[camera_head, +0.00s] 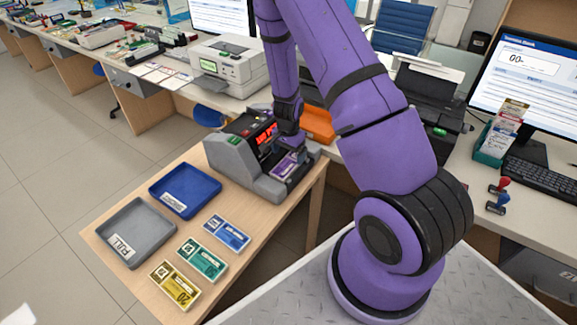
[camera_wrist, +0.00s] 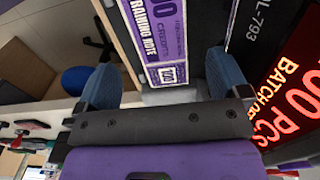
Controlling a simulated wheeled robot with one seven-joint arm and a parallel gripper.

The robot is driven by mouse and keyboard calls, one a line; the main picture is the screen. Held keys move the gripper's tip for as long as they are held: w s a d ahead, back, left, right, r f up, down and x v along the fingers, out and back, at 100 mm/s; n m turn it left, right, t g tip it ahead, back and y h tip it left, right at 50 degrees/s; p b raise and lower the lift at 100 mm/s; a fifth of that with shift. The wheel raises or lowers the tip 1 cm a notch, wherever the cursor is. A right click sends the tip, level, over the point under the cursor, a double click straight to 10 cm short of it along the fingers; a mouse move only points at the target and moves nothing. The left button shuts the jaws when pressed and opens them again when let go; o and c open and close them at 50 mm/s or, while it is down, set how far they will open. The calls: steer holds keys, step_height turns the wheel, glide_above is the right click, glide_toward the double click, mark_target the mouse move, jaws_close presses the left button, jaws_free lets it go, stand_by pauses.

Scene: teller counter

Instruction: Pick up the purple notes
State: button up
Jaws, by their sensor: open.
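The purple notes (camera_head: 286,166) lie in the front pocket of the grey counting machine (camera_head: 228,151), partly hidden by my gripper. In the wrist view the purple notes (camera_wrist: 166,38) show a "100" and "TRAINING NOTE" print, and their near end lies close to my fingertips. My gripper (camera_head: 295,148) is over the machine's pocket. In the wrist view my gripper (camera_wrist: 163,80) is open, with one blue finger to the left of the notes and one to the right. Whether either finger touches the notes I cannot tell.
The machine's lit red display (camera_wrist: 285,105) is close to the right finger. On the wooden table are a blue tray (camera_head: 185,189), a grey tray (camera_head: 136,232), and blue (camera_head: 227,232), green (camera_head: 202,259) and yellow (camera_head: 175,285) notes. A printer (camera_head: 228,68) stands behind.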

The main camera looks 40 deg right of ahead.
mark_target(289, 163)
step_height(289, 163, down, 5)
steer(key=shift+w+d+r, duration=0.1)
steer(key=shift+d, duration=0.05)
steer(key=shift+c, duration=0.2)
steer(key=c, duration=1)
